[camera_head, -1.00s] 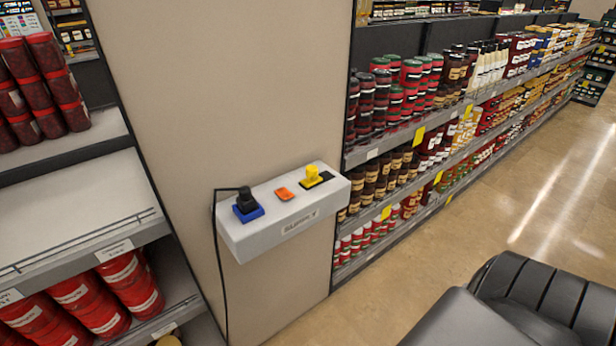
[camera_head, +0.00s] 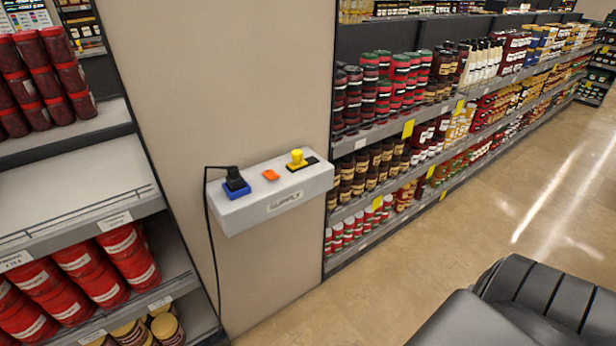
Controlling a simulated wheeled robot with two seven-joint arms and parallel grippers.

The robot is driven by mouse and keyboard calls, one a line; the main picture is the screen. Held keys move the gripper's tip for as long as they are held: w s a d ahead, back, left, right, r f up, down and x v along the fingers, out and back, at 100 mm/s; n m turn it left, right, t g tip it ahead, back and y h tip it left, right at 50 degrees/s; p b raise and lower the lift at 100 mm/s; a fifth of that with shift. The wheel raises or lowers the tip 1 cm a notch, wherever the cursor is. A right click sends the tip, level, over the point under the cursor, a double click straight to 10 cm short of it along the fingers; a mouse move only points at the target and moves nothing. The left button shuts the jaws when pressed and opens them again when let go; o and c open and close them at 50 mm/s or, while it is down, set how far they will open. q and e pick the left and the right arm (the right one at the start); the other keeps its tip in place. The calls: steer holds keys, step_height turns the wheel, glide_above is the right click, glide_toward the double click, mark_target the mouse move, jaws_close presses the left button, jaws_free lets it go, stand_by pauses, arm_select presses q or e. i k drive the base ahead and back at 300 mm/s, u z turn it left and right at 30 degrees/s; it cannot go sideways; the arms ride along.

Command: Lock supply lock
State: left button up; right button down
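A white supply box (camera_head: 240,211) with a "SUPPLY" label is fixed to the beige column. A yellow knob (camera_head: 297,157) stands on a black plate (camera_head: 309,163) at the right of its top; this looks like the supply lock. Neither gripper is in view. A black arm part of mine shows at the lower right.
The beige column (camera_head: 225,80) stands behind the box. A shelf (camera_head: 72,204) with red tins and jars is close on the left. A long shelf of jars (camera_head: 400,139) runs back on the right. The floor (camera_head: 480,220) at the right is clear.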

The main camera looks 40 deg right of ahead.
mark_target(298, 162)
steer(key=k, duration=1)
steer(key=u, duration=0.65)
steer(key=i, duration=1.35)
steer(key=z, duration=0.65)
steer(key=i, duration=0.7)
steer(key=z, duration=0.6)
